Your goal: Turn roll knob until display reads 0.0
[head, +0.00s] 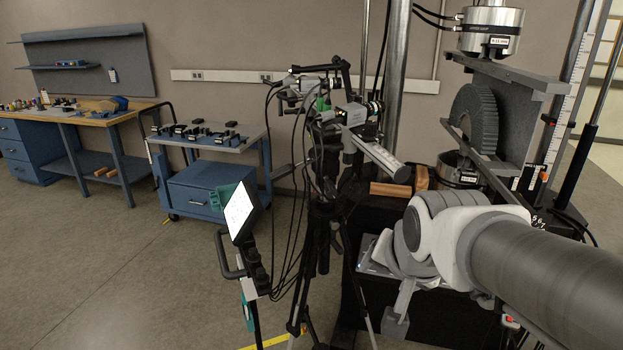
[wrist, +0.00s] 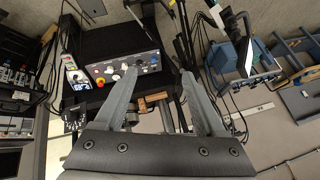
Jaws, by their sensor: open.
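In the wrist view, my gripper (wrist: 158,73) is open, with two grey fingers spread apart and nothing seen between them. A tripod rig (head: 325,150) with cameras, clamps and cables stands left of the test frame. I cannot tell which of its small parts is the roll knob. A tilted, bright white panel (head: 238,211) stands on a post left of the tripod; no reading is legible on it. A grey control panel (wrist: 112,68) with several knobs lies beyond the fingers in the wrist view.
A blue cart (head: 210,185) and a workbench (head: 85,115) stand at the left. A red emergency button (wrist: 99,82) is by the control panel. Cables hang around the tripod; open floor lies front left.

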